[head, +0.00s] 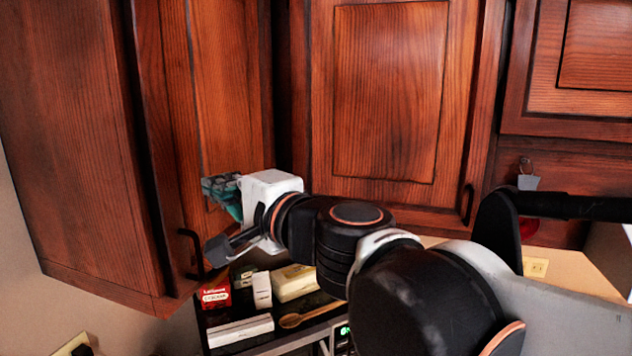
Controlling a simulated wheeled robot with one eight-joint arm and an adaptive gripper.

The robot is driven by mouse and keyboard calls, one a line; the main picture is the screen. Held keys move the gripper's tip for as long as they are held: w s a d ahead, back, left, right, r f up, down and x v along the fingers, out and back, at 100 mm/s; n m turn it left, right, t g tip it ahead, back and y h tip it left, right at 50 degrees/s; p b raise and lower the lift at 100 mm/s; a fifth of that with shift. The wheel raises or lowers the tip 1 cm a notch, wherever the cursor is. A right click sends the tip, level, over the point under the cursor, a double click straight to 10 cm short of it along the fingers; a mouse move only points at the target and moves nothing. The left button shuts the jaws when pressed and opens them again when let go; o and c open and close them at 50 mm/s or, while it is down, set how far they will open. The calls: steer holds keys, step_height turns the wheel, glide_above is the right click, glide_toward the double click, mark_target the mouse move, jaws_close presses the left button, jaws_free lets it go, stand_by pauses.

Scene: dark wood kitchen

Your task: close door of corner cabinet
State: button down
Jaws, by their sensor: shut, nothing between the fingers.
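A dark wood door with a raised panel (390,90) faces me in the middle of the head view and looks flush with its frame. It has a black handle (467,204) low on its right. To the left, a second door (232,75) is seen at a steep angle, with a black handle (191,252) near its lower left edge. I cannot tell for certain which belongs to the corner cabinet, or whether the left door is ajar. My gripper (216,248) is shut and empty, just right of the left handle; contact is unclear.
A wood cabinet side (65,130) fills the far left. Below, a red box (215,294), pale boxes (294,283) and a wooden spoon (312,314) lie on a dark surface. Another cabinet (590,50) is at upper right.

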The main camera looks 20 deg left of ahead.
steer(key=shift+s+d+b, duration=0.55)
steer(key=shift+s, duration=3.95)
steer(key=w+d+f+n+h+b, duration=0.2)
steer(key=d+f+b, duration=0.45)
steer(key=f, duration=0.45)
steer(key=w+d+f+n+h+b, duration=0.2)
steer(key=d+f+b, duration=0.4)
steer(key=f, duration=0.5)
steer(key=w+d+f+n+h+b, duration=0.2)
steer(key=d+f+b, duration=0.2)
steer(key=d+f, duration=0.5)
steer(key=s+d+f+g+h+b, duration=0.1)
steer(key=d+f+h+b, duration=0.4)
steer(key=d+f, duration=0.7)
steer(key=s+d+f+h+b, duration=0.2)
steer(key=d+f+h+b, duration=0.2)
steer(key=d+f+b, duration=0.3)
steer(key=d+f, duration=0.5)
steer(key=f, duration=0.4)
steer(key=shift+s+f+g+h, duration=0.15)
steer(key=shift+s+g+h, duration=0.1)
steer(key=shift+g+h, duration=0.15)
